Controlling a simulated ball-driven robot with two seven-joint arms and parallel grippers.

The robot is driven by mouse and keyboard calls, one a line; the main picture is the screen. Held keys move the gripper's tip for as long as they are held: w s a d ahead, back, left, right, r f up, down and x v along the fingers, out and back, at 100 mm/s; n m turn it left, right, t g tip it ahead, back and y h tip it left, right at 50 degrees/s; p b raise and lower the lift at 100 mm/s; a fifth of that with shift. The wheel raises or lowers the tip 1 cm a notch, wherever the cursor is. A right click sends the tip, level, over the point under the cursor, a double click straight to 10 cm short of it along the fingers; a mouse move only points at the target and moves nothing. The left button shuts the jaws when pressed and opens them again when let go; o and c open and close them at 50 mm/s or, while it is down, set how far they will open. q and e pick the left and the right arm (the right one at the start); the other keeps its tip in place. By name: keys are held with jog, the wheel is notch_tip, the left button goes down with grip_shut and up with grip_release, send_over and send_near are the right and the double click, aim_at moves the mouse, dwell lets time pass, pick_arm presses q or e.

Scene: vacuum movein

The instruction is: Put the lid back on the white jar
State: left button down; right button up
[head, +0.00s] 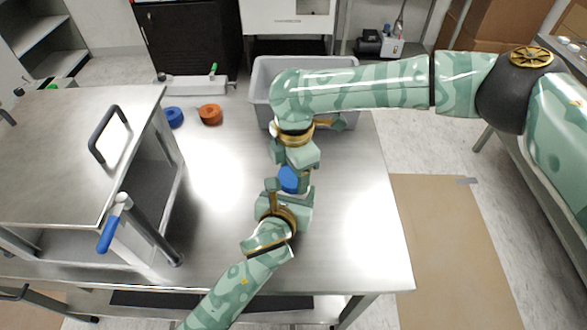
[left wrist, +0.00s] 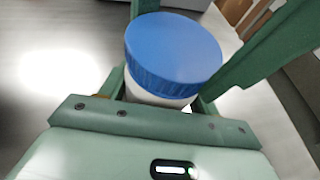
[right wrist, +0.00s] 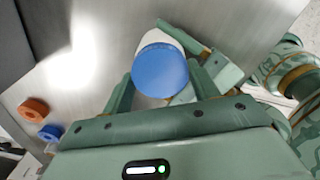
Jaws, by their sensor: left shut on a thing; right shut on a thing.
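The white jar (left wrist: 160,98) stands between the fingers of my left gripper (head: 284,197), which is shut on it. A blue lid (left wrist: 175,50) sits at the jar's mouth; it also shows in the head view (head: 289,180) and the right wrist view (right wrist: 160,70). My right gripper (head: 296,164) comes from the far side and is shut on the blue lid. In the right wrist view a strip of the white jar (right wrist: 158,40) shows behind the lid. I cannot tell whether the lid is fully seated.
An orange ring-shaped cap (head: 210,114) and a blue one (head: 173,117) lie at the table's back left. A grey bin (head: 262,75) stands at the back behind my right arm. A metal cabinet with a handle (head: 108,135) fills the left. The steel table (head: 350,240) is bare at front right.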

jog(key=o, duration=1.1)
jog(key=shift+r, duration=2.3)
jog(key=shift+c, duration=0.3)
jog(key=shift+s+f, duration=0.15)
jog(key=shift+f, duration=0.15)
jog(key=shift+s+a+r+n+g+y, duration=0.2)
jog(key=shift+s+a+r+y, duration=0.15)
jog(key=shift+a, duration=0.15)
jog(key=shift+s+a+r+n+g+y, duration=0.1)
jog(key=shift+s+a+r+g+y, duration=0.15)
jog(key=shift+a, duration=0.25)
jog(key=d+r+n, duration=0.1)
jog(key=w+r+n+t+h, duration=0.1)
jog(key=r, duration=0.1)
jog(key=shift+w+d, duration=0.2)
jog(key=shift+d, duration=0.2)
jog(key=shift+d+n, duration=0.15)
jog(key=shift+n, duration=0.15)
